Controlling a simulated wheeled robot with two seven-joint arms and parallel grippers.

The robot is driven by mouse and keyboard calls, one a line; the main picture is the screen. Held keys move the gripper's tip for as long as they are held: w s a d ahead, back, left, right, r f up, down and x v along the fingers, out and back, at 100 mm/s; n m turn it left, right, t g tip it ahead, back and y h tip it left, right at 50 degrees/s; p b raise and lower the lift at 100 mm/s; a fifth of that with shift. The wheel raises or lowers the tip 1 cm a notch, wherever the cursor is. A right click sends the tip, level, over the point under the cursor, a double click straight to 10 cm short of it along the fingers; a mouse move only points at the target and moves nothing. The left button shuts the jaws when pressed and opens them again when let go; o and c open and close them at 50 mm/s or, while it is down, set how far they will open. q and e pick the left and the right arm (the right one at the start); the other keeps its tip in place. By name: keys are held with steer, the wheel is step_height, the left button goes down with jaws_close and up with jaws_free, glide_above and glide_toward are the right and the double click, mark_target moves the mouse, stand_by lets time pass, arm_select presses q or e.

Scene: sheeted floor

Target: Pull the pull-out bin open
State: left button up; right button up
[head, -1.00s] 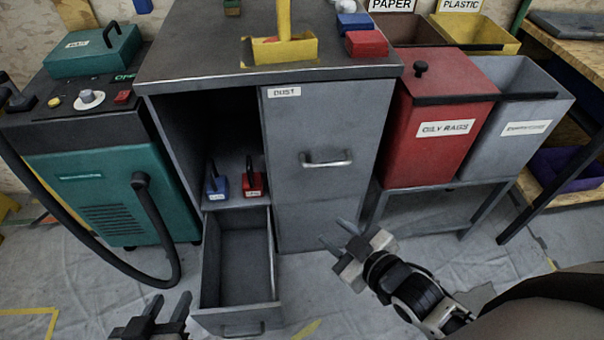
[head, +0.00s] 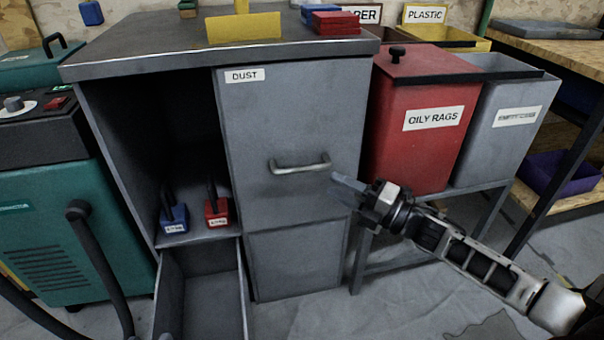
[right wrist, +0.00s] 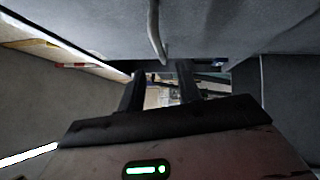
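The pull-out bin (head: 290,115) is a grey front panel labelled DUST, flush with the cabinet. Its horizontal metal handle (head: 300,167) sits at mid-height. My right gripper (head: 338,183) is just to the right of the handle, near the panel, and apart from the handle. In the right wrist view the handle (right wrist: 155,30) runs ahead of the two fingers (right wrist: 160,82), which are spread with a gap and nothing between them.
An open drawer (head: 200,290) juts out at lower left. The red OILY RAGS bin (head: 420,120) and a grey bin (head: 505,115) stand right on a metal stand. A teal machine (head: 50,235) is at left.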

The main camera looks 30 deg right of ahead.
mark_target(302, 169)
steer(key=b+x, duration=0.1)
steer(key=x, duration=0.8)
steer(key=shift+w+a+b, duration=0.15)
steer(key=shift+w+b, duration=0.05)
steer(key=shift+b, duration=0.1)
jaws_close()
